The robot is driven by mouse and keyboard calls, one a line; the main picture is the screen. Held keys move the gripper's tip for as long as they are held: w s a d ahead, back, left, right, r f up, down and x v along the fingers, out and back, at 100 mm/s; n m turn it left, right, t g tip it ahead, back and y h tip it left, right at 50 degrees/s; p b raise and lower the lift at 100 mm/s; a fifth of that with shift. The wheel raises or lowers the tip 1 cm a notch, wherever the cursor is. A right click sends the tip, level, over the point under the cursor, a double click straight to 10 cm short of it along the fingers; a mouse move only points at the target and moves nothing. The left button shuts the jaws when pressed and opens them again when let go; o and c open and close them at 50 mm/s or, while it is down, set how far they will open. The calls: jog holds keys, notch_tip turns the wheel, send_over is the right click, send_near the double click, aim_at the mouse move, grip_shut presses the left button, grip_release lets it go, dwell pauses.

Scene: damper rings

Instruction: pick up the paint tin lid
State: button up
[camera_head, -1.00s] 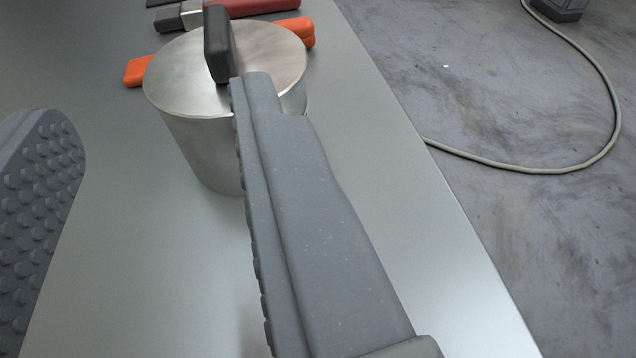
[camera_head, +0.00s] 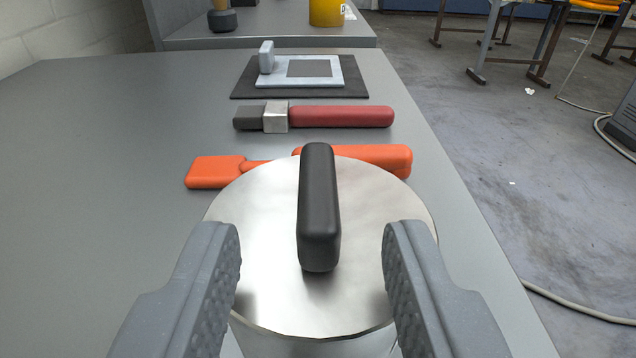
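The paint tin lid (camera_head: 265,230) is a round, shiny metal disc with an upright black bar handle (camera_head: 319,210) across its middle. It sits on top of the metal tin (camera_head: 300,346), whose side shows only a little at the bottom of the view. My gripper (camera_head: 312,262) is open, with one ridged grey finger on each side of the black handle. Clear gaps show between the handle and both fingers, and nothing is between them except the handle. The fingers hide parts of the lid's left and right edges.
Farther back are a red-handled tool (camera_head: 340,116) and a pale plate with a knob (camera_head: 300,70) on a dark mat. The grey bench (camera_head: 90,200) is clear at left; its right edge drops to the floor.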

aim_at(319, 217)
jog(key=shift+w+d+f, duration=0.1)
jog(key=shift+w+d, duration=0.1)
jog(key=shift+w, duration=1.15)
jog(key=shift+w+d, duration=0.2)
jog(key=shift+w, duration=1.1)
grip_shut()
